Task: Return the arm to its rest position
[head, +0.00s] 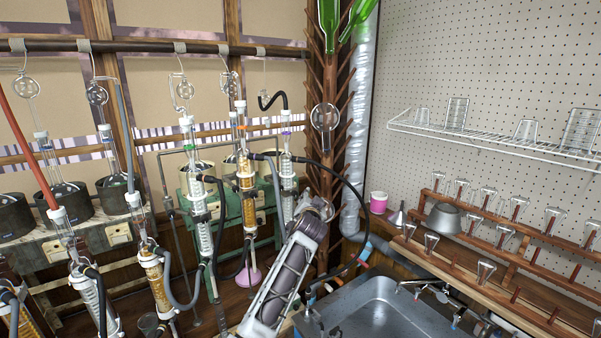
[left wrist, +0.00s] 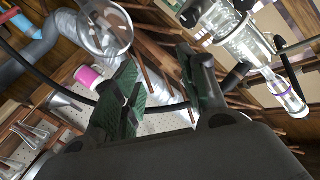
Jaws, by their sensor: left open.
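My left arm (head: 283,272) reaches up from the bottom middle of the head view. Its gripper (head: 320,207) is at the far end, in front of the wooden wall and near the silver duct, and looks small there. In the left wrist view the left gripper (left wrist: 163,78) is open. Its two green-padded fingers stand apart and nothing is held between them. A glass condenser (left wrist: 240,40) shows to the right of the fingers, and a round glass flask (left wrist: 104,30) to the upper left; their distance from the fingers is unclear. My right gripper is in neither view.
Glass condensers with hoses (head: 247,190) stand close on the left of the arm. A metal sink (head: 375,310) lies to the right below it. A silver duct (head: 356,140) and a wooden drying rack (head: 470,225) with glassware are farther right.

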